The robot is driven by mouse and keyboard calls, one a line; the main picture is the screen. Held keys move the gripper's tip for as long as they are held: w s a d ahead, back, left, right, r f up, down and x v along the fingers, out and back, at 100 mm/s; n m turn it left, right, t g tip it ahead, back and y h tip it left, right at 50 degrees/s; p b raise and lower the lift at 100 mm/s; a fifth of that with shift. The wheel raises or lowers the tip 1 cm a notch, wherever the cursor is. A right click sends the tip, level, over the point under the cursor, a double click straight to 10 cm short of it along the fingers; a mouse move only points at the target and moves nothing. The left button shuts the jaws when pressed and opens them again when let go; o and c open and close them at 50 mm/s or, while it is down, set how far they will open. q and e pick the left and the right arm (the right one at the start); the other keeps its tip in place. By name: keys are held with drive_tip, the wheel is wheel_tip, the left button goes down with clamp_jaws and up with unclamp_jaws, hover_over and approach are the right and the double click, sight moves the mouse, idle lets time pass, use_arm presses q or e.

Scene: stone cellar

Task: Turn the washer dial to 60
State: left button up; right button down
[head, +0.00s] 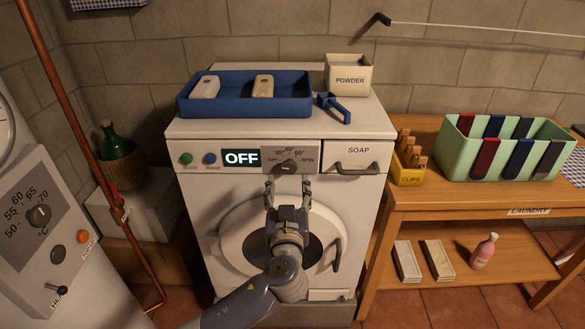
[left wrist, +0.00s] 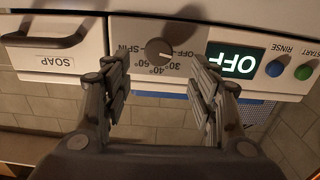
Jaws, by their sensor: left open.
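The washer (head: 190,215) stands against the stone wall, with its panel facing me. Its dark round dial (head: 288,167) sits right of the lit display (head: 241,158), which reads OFF. Labels OFF, 30°, 40°, 60° and SPIN ring the dial. My left gripper (head: 287,188) is open and empty, just below and in front of the dial, apart from it. In the left wrist view, which is upside down, the dial (left wrist: 158,50) shows beyond the gap between the fingers (left wrist: 157,85). My right gripper is not in view.
The soap drawer handle (head: 356,168) juts out right of the dial; green and blue buttons (head: 209,158) are at the left. A blue tray (head: 227,109), scoop (head: 334,106) and powder box (head: 348,77) stand on top. A wooden table (head: 455,198) is at the right.

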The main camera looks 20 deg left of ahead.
sight(289, 168)
use_arm(q)
drive_tip(key=p+x, duration=0.1)
drive_tip(key=x, duration=0.5)
drive_tip(key=shift+d, duration=0.15)
drive_tip(key=shift+w+a+f+p, duration=0.1)
drive_tip(key=shift+w+a+p, duration=0.15)
drive_tip(key=shift+w, duration=0.45)
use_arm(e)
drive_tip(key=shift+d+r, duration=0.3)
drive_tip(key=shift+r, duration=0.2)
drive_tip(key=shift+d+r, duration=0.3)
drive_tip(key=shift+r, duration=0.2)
use_arm(q)
drive_tip(key=c, duration=1.1)
